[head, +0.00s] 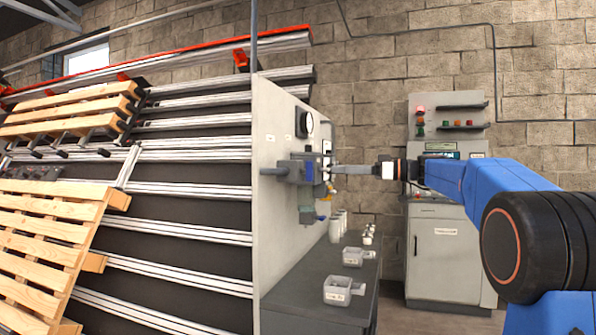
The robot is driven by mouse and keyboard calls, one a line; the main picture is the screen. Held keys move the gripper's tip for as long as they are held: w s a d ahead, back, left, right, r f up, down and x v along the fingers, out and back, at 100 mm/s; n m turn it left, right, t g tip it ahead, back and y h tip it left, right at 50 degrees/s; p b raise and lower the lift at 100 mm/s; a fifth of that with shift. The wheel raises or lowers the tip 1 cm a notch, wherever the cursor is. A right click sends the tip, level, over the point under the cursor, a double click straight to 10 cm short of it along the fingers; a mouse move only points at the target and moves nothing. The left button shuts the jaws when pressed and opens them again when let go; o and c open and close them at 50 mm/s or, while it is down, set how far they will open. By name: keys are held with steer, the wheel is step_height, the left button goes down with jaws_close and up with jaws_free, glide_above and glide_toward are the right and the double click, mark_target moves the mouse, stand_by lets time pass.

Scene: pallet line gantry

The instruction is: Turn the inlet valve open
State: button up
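A grey valve and regulator assembly (302,170) is mounted on the side panel (278,225) in the middle of the head view, with a pipe entering from its left. Which part is the inlet valve is too small to tell. My gripper (334,168) reaches in from the right, roughly level, with its fingertips at or very near the right side of the assembly. Contact cannot be made out. The fingers appear edge-on, so the gap between them is hidden.
Below is a dark bench (305,300) with clear bins (345,290) and white bottles (336,228). A control cabinet (444,250) stands behind my arm. Wooden pallets (45,240) lean on the rail frame at left.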

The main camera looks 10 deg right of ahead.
mark_target(309, 171)
steer(key=x, duration=1.4)
steer(key=shift+a, duration=0.3)
steer(key=shift+w, duration=0.1)
jaws_close()
